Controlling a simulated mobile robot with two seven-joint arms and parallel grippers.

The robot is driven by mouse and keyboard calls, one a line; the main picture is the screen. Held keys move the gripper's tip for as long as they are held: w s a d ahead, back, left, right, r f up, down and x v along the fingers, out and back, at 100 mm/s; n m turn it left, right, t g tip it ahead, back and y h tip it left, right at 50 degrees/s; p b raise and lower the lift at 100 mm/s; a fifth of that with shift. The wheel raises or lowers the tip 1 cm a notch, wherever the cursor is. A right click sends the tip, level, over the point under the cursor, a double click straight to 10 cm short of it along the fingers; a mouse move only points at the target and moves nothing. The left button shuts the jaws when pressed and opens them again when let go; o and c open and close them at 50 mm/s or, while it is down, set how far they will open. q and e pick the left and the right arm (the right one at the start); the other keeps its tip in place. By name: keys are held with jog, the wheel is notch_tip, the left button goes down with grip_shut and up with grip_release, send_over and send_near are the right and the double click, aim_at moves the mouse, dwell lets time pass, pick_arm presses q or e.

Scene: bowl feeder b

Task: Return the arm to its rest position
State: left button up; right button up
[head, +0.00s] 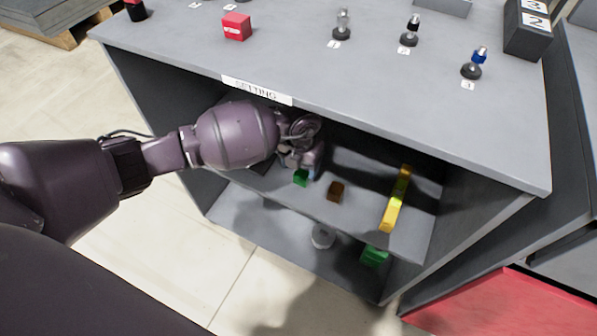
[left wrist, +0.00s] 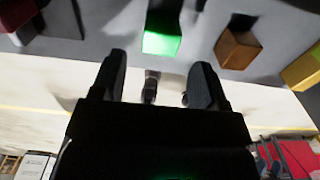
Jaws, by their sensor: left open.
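My left arm reaches from the left into the open shelf under the worktop. Its gripper (head: 305,168) is at the upper shelf, close to a small green block (head: 301,178). In the left wrist view the gripper's two fingers (left wrist: 160,88) are spread apart with nothing held between them. The green block (left wrist: 162,35) lies beyond the fingertips and looks apart from them. The wrist partly hides the left side of the shelf in the head view. My right gripper is not in view.
A brown block (head: 336,191) and a long yellow piece (head: 393,207) lie on the upper shelf (head: 350,219). A green item (head: 374,256) sits on the lower shelf. The worktop (head: 290,55) overhangs the gripper and carries a red box (head: 237,27) and several small fittings.

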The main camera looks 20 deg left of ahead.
pick_arm(q)
notch_tip(320, 180, up, 3)
jog(key=shift+f+p, duration=0.1)
jog(key=shift+p, duration=0.2)
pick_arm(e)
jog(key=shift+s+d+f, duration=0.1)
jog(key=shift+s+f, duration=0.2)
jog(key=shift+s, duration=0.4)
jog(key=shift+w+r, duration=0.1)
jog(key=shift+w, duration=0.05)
